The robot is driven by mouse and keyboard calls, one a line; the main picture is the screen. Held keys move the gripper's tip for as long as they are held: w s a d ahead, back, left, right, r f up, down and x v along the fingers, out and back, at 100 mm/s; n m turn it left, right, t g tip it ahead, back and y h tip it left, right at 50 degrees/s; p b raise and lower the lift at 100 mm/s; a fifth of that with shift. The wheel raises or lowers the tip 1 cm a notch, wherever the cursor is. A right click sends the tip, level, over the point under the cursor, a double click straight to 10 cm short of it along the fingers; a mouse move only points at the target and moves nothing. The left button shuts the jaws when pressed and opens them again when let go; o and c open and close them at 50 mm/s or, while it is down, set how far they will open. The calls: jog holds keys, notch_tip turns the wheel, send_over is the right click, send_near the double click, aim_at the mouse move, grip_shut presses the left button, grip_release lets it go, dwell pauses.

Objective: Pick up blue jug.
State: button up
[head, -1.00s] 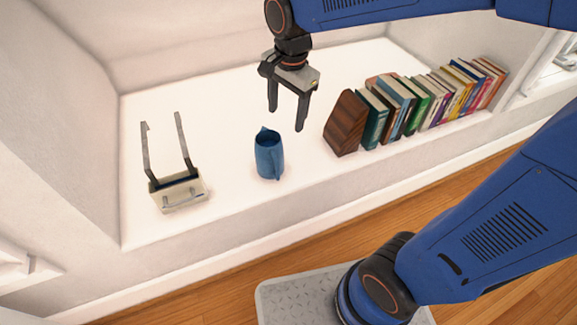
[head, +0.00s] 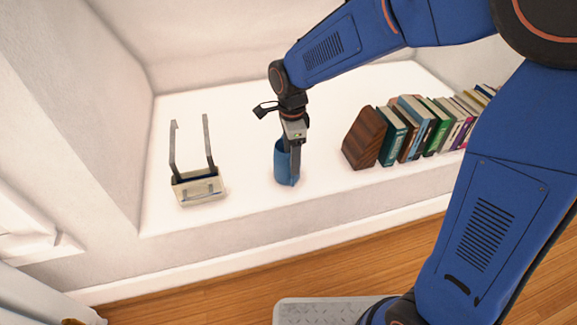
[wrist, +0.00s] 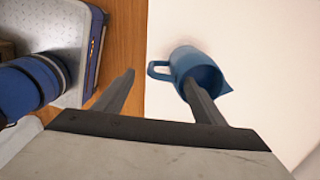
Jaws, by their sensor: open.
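The blue jug (head: 281,165) stands upright on the white ledge (head: 235,205), partly hidden behind my gripper (head: 294,167) in the head view. In the wrist view the jug (wrist: 197,66) has its handle to the left and its spout to the lower right. My gripper (wrist: 160,78) is open there. The right finger overlaps the jug's body, and the handle lies between the two fingers. I cannot tell whether that finger is inside the jug or only in front of it. Nothing is held.
A cream holder with two grey uprights (head: 198,190) stands left of the jug. A dark wooden bookend (head: 364,138) and a row of books (head: 415,128) stand to the right. The ledge is bare between them. Wooden floor (head: 240,295) lies below the ledge.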

aim_at(292, 178)
notch_tip(292, 178, down, 11)
jog(key=shift+w+d, duration=0.1)
grip_shut()
dwell(0.7)
